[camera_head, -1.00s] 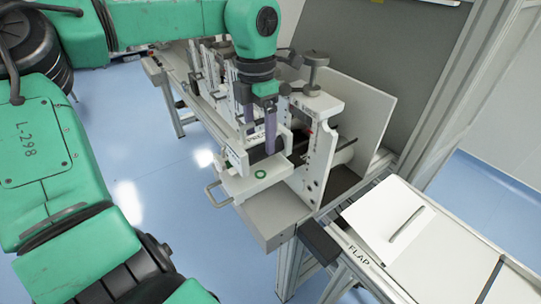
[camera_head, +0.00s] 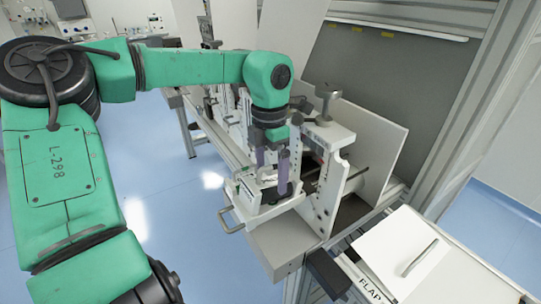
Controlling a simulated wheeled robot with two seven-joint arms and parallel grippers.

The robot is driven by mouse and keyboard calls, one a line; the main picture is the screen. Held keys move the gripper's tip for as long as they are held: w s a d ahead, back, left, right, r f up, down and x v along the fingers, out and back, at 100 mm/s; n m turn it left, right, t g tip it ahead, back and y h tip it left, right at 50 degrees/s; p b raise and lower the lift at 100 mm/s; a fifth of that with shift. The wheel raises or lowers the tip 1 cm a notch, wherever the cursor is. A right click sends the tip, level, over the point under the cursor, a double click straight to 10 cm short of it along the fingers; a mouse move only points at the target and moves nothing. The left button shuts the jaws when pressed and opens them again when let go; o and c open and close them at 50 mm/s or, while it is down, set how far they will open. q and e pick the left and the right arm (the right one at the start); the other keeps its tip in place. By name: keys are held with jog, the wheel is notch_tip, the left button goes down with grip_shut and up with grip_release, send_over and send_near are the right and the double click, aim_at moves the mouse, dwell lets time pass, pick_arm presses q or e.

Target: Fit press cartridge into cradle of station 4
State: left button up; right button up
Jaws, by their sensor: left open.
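A white block-like unit with a metal loop handle (camera_head: 231,220) sits at the near end of the station row; I take it to be the press cartridge (camera_head: 262,211). It sits in front of an upright white side plate of the station frame (camera_head: 330,185). My left gripper (camera_head: 271,180) points down over the unit, its two purple-grey fingers apart. The fingertips are at the unit's upper part; I cannot tell whether they touch it. The cradle is largely hidden behind the gripper and unit. My right gripper is not in view.
More white station frames (camera_head: 226,105) run away to the back left. A knob (camera_head: 327,90) tops the near frame. A white flap table with a handled plate (camera_head: 405,250) stands at the right. A grey panel (camera_head: 390,75) rises behind. Blue floor is open at the left.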

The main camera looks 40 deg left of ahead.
aim_at(269, 178)
pick_arm(q)
notch_tip(269, 178, up, 9)
jog(key=shift+a+r+b, duration=0.1)
jog(key=shift+r+b, duration=0.1)
jog(key=shift+b, duration=0.4)
jog(key=shift+a, duration=0.1)
